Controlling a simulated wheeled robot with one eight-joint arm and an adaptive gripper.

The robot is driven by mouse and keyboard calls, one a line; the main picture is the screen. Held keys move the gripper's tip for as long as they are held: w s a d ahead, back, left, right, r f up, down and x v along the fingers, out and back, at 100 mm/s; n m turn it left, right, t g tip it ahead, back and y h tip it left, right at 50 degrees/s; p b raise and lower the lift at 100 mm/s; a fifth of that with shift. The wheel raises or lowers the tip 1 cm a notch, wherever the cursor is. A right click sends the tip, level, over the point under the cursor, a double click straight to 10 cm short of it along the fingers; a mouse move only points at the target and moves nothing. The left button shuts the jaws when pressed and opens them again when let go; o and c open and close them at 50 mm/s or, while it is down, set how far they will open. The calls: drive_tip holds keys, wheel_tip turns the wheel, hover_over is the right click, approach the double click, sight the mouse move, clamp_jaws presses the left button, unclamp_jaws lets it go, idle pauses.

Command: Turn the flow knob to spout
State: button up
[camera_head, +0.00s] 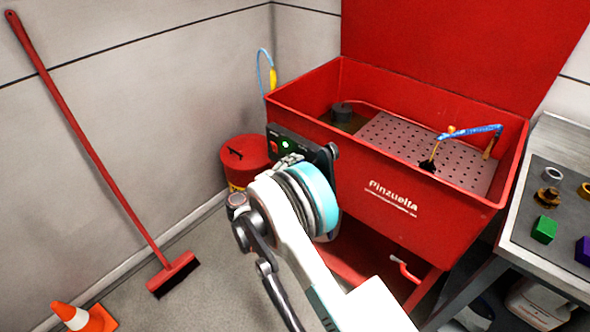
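The red parts washer (400,190) stands with its lid up. A black control panel (306,149) on its front left carries a red switch (274,147) and a lit green light (285,145). My gripper (290,160) is close in front of this panel, mostly hidden behind my own wrist. I cannot tell whether its fingers are apart or touch anything. I cannot make out the flow knob or its setting; my gripper and wrist cover part of the panel. In the basin, a blue spout hose with a black brush end (428,165) lies over the perforated tray (400,140).
A red can (246,158) stands left of the washer. A red broom (95,150) leans on the wall, with an orange cone (85,318) at the lower left. A metal bench (530,232) with small parts and a green block (544,230) is at the right.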

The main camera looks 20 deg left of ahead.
drive_tip(key=f+v, duration=0.1)
drive_tip(key=v, duration=1.1)
drive_tip(key=shift+r, duration=0.45)
